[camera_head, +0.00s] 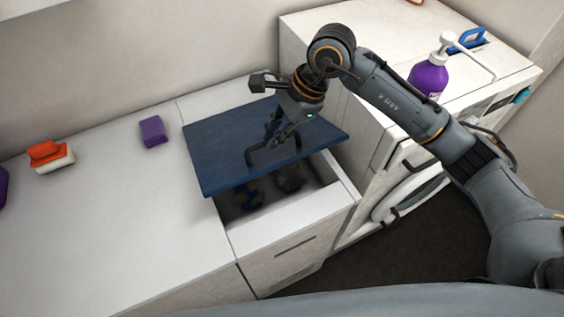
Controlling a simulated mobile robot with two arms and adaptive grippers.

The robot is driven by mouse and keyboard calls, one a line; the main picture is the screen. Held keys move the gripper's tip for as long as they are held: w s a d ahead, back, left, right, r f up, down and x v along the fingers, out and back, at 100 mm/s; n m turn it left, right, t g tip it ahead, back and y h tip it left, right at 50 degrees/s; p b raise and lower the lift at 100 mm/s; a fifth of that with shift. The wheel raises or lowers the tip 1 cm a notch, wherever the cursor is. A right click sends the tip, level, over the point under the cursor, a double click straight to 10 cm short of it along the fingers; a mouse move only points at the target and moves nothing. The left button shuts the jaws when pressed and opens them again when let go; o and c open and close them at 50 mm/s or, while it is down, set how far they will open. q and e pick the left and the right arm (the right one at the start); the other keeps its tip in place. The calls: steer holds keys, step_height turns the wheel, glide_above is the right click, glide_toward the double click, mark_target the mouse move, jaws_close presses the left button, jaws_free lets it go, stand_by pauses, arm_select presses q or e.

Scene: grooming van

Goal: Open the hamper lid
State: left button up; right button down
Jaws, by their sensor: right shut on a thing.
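The blue hamper lid (217,157) is tilted up over the hamper (284,228), which is built into the white counter. Its front edge is raised above the opening, and dark items show in the shadow inside. A dark bar handle (256,163) stands on the lid's top near its front edge. My right gripper (272,145) is shut on the handle, reaching down from above. My arm hides part of the lid's right side. My left gripper is not in view.
On the counter (110,230) to the left lie a purple block (152,132) and orange-and-white sponges (50,154). To the right, a purple pump bottle (430,76) stands on a white cabinet above a round-doored washer (408,195). Dark floor lies in front.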

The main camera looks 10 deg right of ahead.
steer(key=w+a+r+b, duration=0.1)
steer(key=w+r, duration=0.4)
steer(key=r, duration=0.1)
steer(key=shift+a, duration=0.3)
steer(key=shift+f, duration=0.1)
